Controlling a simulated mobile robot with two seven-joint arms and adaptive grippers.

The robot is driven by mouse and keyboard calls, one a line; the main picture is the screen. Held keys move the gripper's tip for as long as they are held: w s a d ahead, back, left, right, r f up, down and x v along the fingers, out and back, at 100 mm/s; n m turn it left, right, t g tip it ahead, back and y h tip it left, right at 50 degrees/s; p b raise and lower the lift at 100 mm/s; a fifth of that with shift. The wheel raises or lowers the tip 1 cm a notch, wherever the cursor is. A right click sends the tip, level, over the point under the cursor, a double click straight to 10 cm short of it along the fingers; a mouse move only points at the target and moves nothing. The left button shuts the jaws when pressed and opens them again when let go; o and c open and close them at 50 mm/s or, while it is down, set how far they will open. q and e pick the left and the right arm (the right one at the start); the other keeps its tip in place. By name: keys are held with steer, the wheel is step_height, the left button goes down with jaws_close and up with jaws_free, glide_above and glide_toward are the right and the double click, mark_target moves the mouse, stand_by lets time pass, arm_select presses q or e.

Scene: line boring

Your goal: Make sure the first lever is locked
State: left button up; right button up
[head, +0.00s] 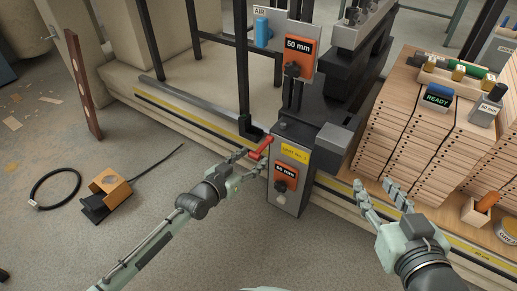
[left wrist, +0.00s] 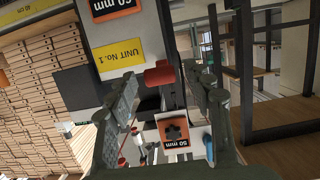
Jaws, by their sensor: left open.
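The first lever has a red handle (head: 261,148) and sits at the upper left side of a grey unit with a yellow "UNIT No. 1" label (head: 294,153). My left gripper (head: 243,158) is open right beside the red handle. In the left wrist view the red handle (left wrist: 160,75) shows between the open fingers, toward their tips. I cannot tell whether the fingers touch it, nor whether the lever is locked. My right gripper (head: 380,184) is open and empty, in front of the stacked boards.
An orange "50 mm" plate with a black knob (head: 285,178) is low on the unit; another (head: 298,55) is higher up. Stacked wooden boards (head: 413,120) stand at the right, carrying a "READY" display (head: 438,95). A low rail (head: 185,121) runs along the floor. A black cable loop (head: 55,189) and an orange pedal (head: 110,185) lie at the left.

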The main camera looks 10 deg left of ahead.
arm_select(q)
steer(key=shift+c, duration=0.2)
steer(key=c, duration=1)
steer(key=shift+w+f+b, duration=0.1)
steer(key=shift+f+b, duration=0.7)
steer(key=shift+f, duration=0.45)
steer(key=shift+w+d+f+b, duration=0.1)
steer(key=shift+w+f+b, duration=0.05)
steer(key=shift+f+b, duration=0.35)
steer(key=shift+w+d+f+b, duration=0.15)
steer(key=shift+f+b, duration=0.2)
steer(key=shift+f, duration=0.2)
steer(key=shift+a, duration=0.1)
